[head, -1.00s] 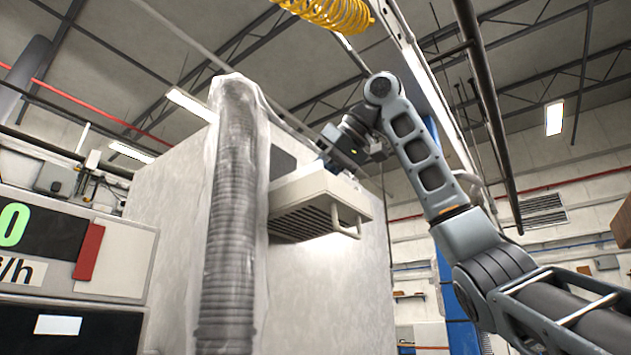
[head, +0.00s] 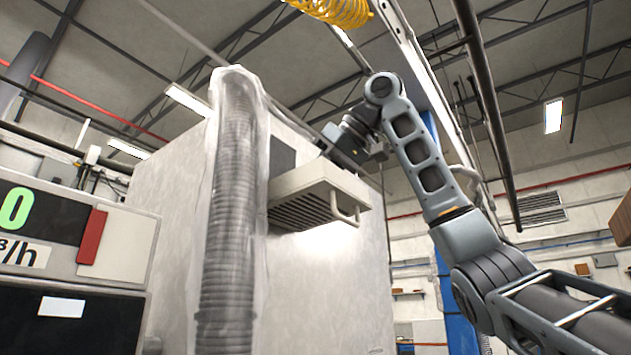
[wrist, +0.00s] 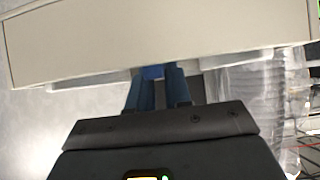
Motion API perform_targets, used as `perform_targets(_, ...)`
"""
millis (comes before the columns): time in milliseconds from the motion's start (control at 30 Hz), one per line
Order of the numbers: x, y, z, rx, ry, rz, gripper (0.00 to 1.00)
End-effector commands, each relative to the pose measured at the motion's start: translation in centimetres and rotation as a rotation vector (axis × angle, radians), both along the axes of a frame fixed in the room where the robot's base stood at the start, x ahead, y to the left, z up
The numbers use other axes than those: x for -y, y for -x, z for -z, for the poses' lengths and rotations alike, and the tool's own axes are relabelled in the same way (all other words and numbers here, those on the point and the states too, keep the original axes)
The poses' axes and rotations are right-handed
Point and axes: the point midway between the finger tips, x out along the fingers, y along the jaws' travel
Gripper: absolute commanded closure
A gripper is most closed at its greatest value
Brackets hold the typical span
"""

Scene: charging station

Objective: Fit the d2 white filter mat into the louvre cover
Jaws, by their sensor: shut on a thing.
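The louvre cover (head: 315,195) is a beige box with dark slats underneath and a looped handle, on the face of the pale cabinet. My gripper (wrist: 157,82) reaches the cover from above and behind in the head view. In the wrist view its blue fingers are close together at the edge of the cover's plain beige side (wrist: 170,40). White strips, apparently the edge of the filter mat (wrist: 92,82), show along that edge on both sides of the fingers. A small blue piece sits between the fingertips. The rest of the mat is hidden, so its seating cannot be told.
A ribbed duct in clear wrapping (head: 232,220) runs upright just left of the cover. A panel with a green display (head: 60,225) stands at the left. A yellow coiled hose (head: 335,10) hangs overhead.

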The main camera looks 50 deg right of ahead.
Motion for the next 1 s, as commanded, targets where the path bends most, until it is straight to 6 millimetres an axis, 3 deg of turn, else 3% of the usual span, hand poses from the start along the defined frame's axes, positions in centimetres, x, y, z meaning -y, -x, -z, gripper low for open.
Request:
perform_targets(467,0.02,0.11,1.15,0.0,0.0,0.0,1.0)
perform_targets(500,0.02,0.12,1.14,0.0,0.0,0.0,0.8)
perform_targets(800,0.01,0.1,1.07,0.0,0.0,0.0,0.52)
perform_targets(1000,0.01,0.1,1.08,0.0,0.0,0.0,0.52)
